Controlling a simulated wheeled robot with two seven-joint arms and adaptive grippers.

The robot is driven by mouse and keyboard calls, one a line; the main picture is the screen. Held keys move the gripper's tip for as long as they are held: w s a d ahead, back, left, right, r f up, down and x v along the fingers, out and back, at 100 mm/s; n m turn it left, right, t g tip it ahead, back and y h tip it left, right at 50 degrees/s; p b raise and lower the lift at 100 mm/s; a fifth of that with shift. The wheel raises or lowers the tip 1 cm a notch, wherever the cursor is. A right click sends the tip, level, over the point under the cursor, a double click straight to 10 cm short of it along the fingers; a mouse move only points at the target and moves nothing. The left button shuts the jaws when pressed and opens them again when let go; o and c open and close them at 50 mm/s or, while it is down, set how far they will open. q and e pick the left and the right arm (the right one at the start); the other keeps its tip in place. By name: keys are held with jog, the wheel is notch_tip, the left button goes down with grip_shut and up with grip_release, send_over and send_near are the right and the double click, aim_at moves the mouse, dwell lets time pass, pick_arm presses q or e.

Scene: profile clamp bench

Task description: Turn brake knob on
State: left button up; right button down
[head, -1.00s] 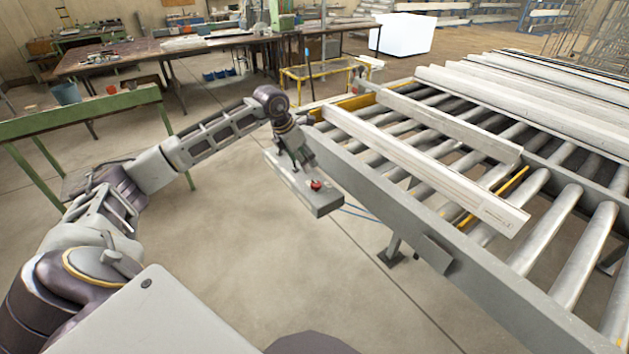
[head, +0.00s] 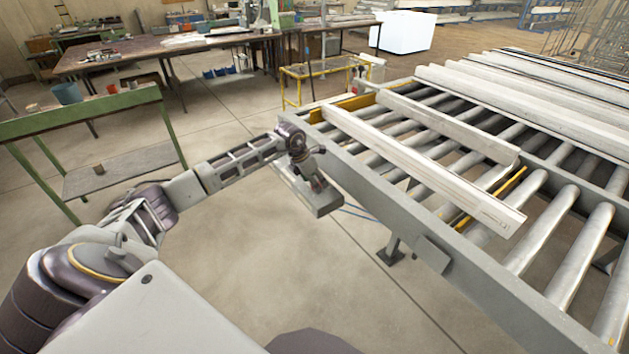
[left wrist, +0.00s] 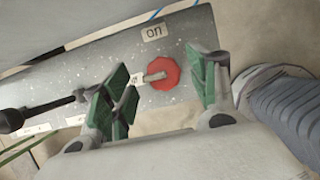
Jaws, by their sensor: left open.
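The brake knob (left wrist: 168,82) is a red octagonal knob with a white pointer bar, on a grey speckled control panel (left wrist: 205,30) in the left wrist view. An "on" label (left wrist: 154,32) sits above it. The pointer lies toward a second, partly covered label (left wrist: 137,78) on the left. My left gripper (left wrist: 160,72) is open, with one green-padded finger on each side of the knob and gaps visible. In the head view the left gripper (head: 318,184) is over the grey panel (head: 325,207), hiding the knob. My right gripper is not in view.
A black-ended lever (left wrist: 35,116) stands on the panel left of the knob. The roller conveyor (head: 450,262) with long profiles (head: 425,168) lies right of the panel. A green-framed bench (head: 80,115) stands at left. The floor between is clear.

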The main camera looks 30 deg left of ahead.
pick_arm(q)
jog(key=shift+w+f, duration=0.1)
jog(key=shift+f, duration=0.2)
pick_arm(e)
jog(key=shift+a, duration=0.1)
pick_arm(q)
jog(key=c, duration=1)
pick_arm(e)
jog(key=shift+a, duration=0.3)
